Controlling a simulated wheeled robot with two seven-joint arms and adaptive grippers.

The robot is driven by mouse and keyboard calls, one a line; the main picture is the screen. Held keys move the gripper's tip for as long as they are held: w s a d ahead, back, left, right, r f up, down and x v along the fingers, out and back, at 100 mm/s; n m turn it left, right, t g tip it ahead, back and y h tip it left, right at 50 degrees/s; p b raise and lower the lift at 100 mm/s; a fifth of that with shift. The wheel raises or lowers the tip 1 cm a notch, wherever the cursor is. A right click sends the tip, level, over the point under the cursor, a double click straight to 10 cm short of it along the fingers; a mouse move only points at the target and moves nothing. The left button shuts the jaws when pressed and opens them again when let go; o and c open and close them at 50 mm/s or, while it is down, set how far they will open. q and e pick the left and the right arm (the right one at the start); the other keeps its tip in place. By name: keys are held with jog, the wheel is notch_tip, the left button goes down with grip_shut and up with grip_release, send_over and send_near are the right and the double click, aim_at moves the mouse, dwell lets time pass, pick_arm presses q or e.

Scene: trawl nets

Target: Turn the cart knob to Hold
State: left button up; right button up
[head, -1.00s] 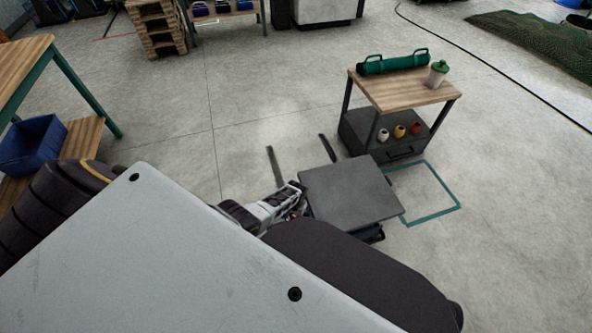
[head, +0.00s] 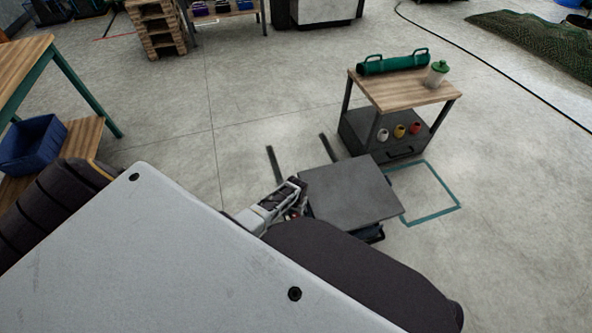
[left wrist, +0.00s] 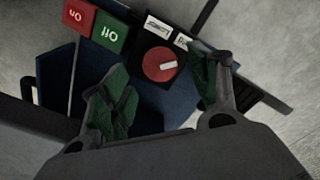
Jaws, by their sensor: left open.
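The cart (head: 350,192) has a flat dark grey top and stands at the centre of the head view. In the left wrist view its panel carries a red round knob (left wrist: 159,65) with a white pointer aimed right in the picture. Two white labels (left wrist: 157,27) sit just above the knob; their wording is not readable. My left gripper (head: 296,200) is at the cart's left side; in the left wrist view its open green-padded fingers (left wrist: 163,76) lie either side of the knob. I cannot tell whether they touch it. The head view hides the knob. My right gripper is not in view.
A red button (left wrist: 78,17) and a green button (left wrist: 109,33) lie left of the knob. A wood-topped trolley (head: 400,94) stands behind the cart, near a green floor outline (head: 433,217). A wooden bench (head: 22,66) is at left. Floor beyond the cart is mostly clear.

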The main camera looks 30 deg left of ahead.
aim_at(296, 217)
pick_arm(q)
notch_tip(296, 217, up, 9)
dwell(1.1)
dwell(0.7)
